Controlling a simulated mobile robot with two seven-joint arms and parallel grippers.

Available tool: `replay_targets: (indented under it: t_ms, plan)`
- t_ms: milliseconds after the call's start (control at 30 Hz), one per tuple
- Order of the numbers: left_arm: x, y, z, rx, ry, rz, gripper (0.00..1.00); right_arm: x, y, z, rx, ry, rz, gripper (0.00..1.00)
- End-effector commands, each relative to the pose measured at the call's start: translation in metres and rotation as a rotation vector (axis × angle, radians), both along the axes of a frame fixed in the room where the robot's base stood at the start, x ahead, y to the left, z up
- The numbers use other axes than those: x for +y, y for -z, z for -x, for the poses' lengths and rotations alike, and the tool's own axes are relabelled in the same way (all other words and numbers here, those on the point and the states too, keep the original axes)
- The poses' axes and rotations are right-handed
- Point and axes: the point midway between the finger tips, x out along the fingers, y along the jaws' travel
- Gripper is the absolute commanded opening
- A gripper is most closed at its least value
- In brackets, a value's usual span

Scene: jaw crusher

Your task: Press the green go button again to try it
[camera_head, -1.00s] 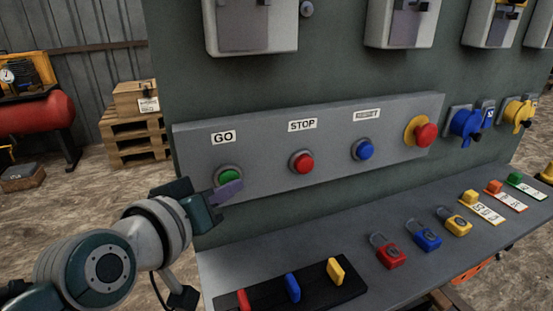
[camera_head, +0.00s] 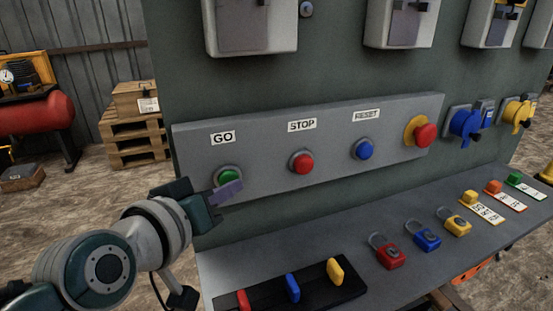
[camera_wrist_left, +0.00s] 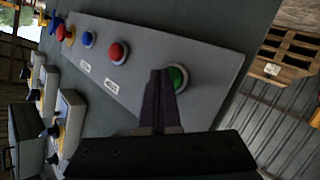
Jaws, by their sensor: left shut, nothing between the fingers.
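The green go button (camera_head: 229,176) sits in a grey ring under the GO label (camera_head: 222,138), at the left end of the grey button panel (camera_head: 260,163). My left gripper (camera_head: 240,184) is shut and empty, its purple fingers just in front of the button's lower edge. In the left wrist view, the closed fingers (camera_wrist_left: 162,76) overlap the left side of the green button (camera_wrist_left: 178,78). I cannot tell whether the tips touch it. My right gripper is not in view.
On the panel are a red stop button (camera_head: 302,162), a blue reset button (camera_head: 363,149) and a red emergency knob (camera_head: 426,134) on yellow. The shelf below (camera_head: 345,215) holds padlocks, tags and a black tray (camera_head: 318,293). A pallet stack (camera_head: 132,130) stands behind left.

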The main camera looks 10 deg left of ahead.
Motion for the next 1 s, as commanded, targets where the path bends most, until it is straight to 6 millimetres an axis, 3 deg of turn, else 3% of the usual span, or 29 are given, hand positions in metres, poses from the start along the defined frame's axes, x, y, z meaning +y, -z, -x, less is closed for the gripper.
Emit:
replay_targets:
  t_ms: [1000]
  plan:
    - [0.0077,-0.0005,-0.0087,-0.002,-0.004,-0.002,0.00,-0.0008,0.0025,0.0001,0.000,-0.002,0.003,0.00]
